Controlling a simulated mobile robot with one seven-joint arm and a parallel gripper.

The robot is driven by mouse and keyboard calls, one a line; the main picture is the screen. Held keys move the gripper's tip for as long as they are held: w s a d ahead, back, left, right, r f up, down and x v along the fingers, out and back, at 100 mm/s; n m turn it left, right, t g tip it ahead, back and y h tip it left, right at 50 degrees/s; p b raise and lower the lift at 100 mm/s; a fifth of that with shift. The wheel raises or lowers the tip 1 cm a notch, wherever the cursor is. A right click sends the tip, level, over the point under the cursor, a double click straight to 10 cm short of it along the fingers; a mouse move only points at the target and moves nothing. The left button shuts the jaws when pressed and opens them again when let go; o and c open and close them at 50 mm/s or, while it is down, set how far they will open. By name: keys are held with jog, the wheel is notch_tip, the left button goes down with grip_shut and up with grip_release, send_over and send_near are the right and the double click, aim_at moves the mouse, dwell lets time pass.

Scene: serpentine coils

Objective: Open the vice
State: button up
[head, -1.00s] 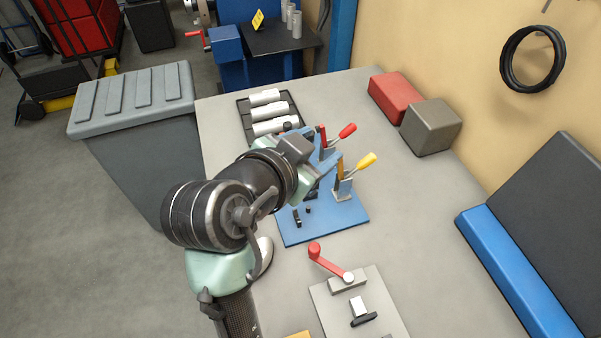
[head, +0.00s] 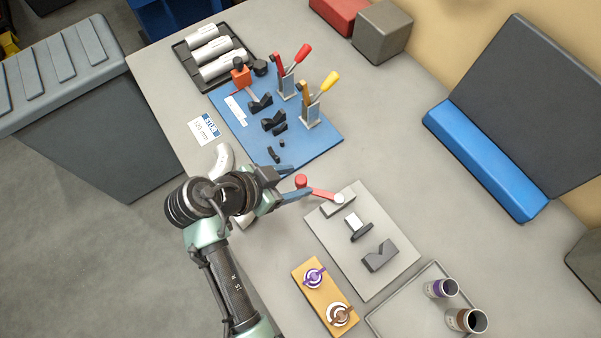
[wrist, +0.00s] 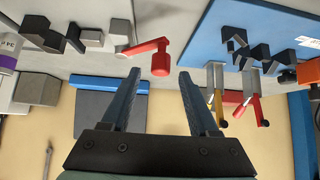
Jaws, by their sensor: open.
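The vice stands on a grey plate (head: 382,272). Its red crank arm (head: 322,193) reaches left from a grey block (head: 338,198) to a red knob (head: 300,181). My gripper (head: 297,189) is open and empty beside the knob. In the wrist view the red knob (wrist: 160,60) shows just beyond and between the spread fingertips (wrist: 158,74). I cannot tell whether a finger touches it.
A blue fixture plate (head: 310,150) with red and yellow clamp levers stands behind. A tan block (head: 318,290) with two ringed parts and a tray (head: 412,288) with two cylinders lie in front. A blue-and-black stand (head: 478,165) is at right.

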aim_at(320, 190)
jog(key=shift+x, duration=1.5)
jog(key=shift+c, duration=0.3)
grip_shut()
